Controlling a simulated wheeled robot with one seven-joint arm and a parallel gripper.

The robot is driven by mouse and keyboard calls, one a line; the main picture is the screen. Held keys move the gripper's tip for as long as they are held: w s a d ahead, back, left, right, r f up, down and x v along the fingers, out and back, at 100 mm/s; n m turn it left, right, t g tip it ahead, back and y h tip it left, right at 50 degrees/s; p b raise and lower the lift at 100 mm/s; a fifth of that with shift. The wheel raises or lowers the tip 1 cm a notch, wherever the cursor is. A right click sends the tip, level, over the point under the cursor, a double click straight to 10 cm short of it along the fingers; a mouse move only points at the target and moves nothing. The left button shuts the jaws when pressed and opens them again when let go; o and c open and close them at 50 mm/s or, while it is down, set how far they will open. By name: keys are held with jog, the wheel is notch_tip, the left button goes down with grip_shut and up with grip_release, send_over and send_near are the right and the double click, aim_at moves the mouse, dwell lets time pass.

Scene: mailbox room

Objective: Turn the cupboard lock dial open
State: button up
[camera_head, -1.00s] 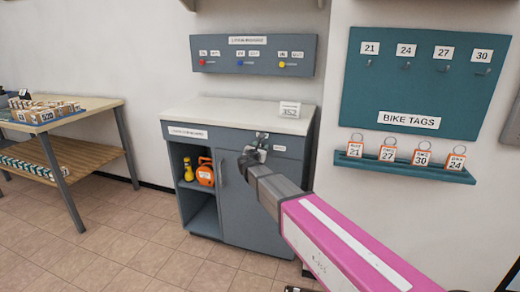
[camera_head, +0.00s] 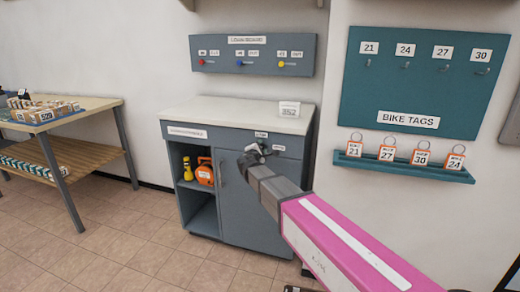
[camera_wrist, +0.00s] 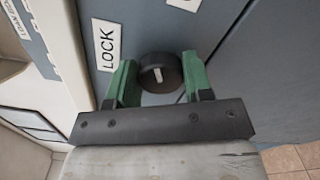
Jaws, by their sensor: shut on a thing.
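The grey cupboard (camera_head: 255,205) stands against the wall with its door shut. In the wrist view its black round dial (camera_wrist: 165,83) has a short white mark, nearly upright in the picture. A white LOCK label (camera_wrist: 106,44) is to the left of the dial. A second label (camera_wrist: 185,4) is cut off at the top edge. My gripper (camera_head: 256,151) is at the upper front of the cupboard and hides the dial in the head view. In the wrist view my gripper (camera_wrist: 160,70) has its green fingers on either side of the dial, shut on it.
The cupboard's open left bay holds a yellow torch (camera_head: 188,168) and an orange item (camera_head: 205,172). A teal bike tag board (camera_head: 425,80) and tag shelf (camera_head: 405,168) are at the right. A wooden table (camera_head: 95,103) is at the left. The floor between is clear.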

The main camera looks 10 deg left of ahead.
jog(key=m, duration=0.5)
jog(key=shift+f, duration=0.1)
jog(key=shift+m, duration=0.3)
dwell(0.4)
jog(key=o, duration=0.9)
jog(key=s, duration=1)
jog(key=shift+s+a, duration=0.35)
jog(key=shift+a, duration=0.05)
jog(key=shift+d, duration=0.1)
